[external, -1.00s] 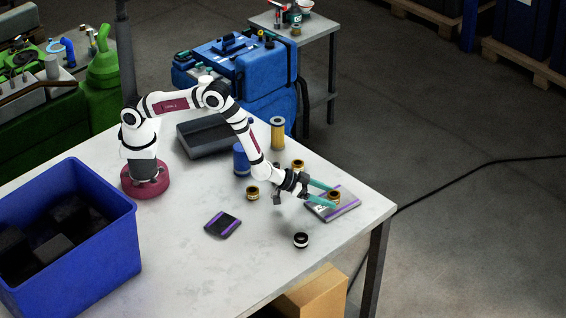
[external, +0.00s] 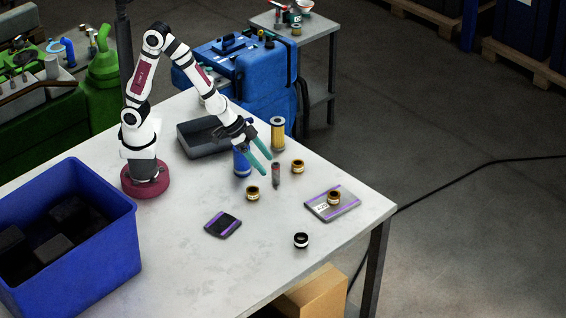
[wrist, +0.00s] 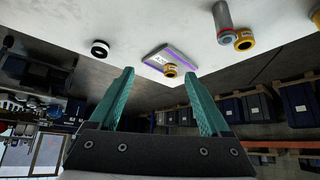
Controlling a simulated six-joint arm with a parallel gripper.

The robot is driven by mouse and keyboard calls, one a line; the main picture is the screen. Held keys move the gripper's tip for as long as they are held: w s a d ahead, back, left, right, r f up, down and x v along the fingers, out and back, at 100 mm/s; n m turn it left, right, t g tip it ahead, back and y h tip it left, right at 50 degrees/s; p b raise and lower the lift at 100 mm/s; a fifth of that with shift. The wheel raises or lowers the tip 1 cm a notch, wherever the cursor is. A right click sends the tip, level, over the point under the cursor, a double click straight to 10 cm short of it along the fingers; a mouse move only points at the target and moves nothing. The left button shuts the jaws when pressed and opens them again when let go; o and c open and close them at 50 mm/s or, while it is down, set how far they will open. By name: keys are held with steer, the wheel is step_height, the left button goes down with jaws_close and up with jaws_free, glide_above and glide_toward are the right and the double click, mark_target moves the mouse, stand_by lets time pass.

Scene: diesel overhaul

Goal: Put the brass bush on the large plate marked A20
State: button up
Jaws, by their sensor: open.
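A large grey plate (external: 347,205) with purple edge stripes lies near the table's right corner. Its white label seems to read A20. A brass bush (external: 334,197) rests on the plate; both the plate (wrist: 158,56) and the bush (wrist: 170,71) also show in the wrist view. Two similar brass rings stand on the bare table, one left of centre (external: 252,193) and one farther back (external: 297,166). My gripper (external: 267,165) is open and empty, raised above the table, away to the left of the plate. Its teal fingers (wrist: 160,75) show apart in the wrist view.
A grey and red cylinder (external: 276,175) stands near my fingers, with a blue cylinder (external: 241,162) and a tall yellow one (external: 278,134) behind. A small dark plate (external: 223,224) and a black-white ring (external: 301,240) lie in front. A blue bin (external: 110,235) is at left.

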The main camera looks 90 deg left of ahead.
steer(key=s+a+r+m+g+y, duration=0.1)
steer(key=s+a, duration=0.3)
steer(key=s, duration=0.5)
steer(key=s+a+r+m+g+y, duration=0.1)
steer(key=s+a+r+g, duration=0.2)
steer(key=s, duration=0.6)
steer(key=s+a+r+m+g+y, duration=0.1)
steer(key=s+a+r+g, duration=0.2)
steer(key=s, duration=0.6)
steer(key=shift+s+a+r, duration=0.25)
steer(key=shift+a, duration=0.7)
